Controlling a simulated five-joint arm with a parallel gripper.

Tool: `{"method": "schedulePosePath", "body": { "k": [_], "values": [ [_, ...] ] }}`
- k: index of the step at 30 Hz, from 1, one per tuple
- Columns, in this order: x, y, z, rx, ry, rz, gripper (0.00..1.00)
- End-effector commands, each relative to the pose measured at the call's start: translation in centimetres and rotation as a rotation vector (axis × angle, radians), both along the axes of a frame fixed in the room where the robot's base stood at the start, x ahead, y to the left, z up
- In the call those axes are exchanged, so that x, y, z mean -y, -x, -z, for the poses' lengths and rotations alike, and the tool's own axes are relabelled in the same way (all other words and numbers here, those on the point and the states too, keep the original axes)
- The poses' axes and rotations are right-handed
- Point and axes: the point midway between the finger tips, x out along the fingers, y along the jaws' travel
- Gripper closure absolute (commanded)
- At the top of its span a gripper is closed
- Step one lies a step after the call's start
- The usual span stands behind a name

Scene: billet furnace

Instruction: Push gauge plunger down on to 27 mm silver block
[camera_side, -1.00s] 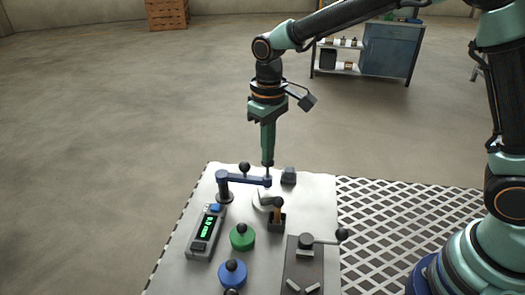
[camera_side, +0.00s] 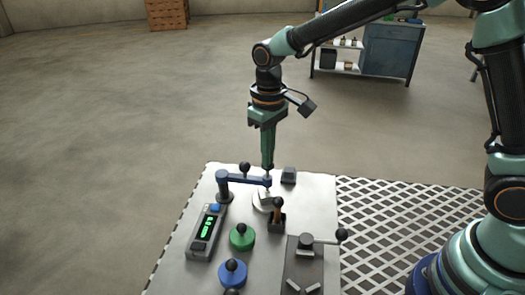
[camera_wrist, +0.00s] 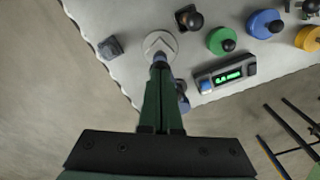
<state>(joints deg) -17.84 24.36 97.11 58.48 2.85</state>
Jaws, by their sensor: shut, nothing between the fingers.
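The dial gauge stands on the pale plate, with a dark post and a blue arm (camera_side: 246,181) reaching right. Its plunger end is at the arm's right end, mostly covered by my gripper's tips. Below it a silver block (camera_side: 264,196) sits on a round pale anvil (camera_side: 257,207); the anvil also shows in the wrist view (camera_wrist: 172,40). My gripper (camera_side: 267,168) is shut and empty, pointing straight down with its tips at the plunger top. Whether the plunger touches the block is too small to tell.
A digital readout (camera_side: 206,232) with a lit green display stands at left; I cannot read it surely.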

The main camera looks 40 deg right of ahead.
Motion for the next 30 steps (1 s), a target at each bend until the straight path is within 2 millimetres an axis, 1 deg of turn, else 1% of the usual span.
{"method": "schedulePosePath", "body": {
  "k": [16,25,30],
  "values": [
    [0.0,0.1,0.0,-0.002,0.001,0.0,1.0],
    [0.0,0.0,-1.9,0.0,0.0,0.0,1.0],
    [0.0,0.0,-2.2,-0.001,0.0,0.0,1.0]
  ]
}}
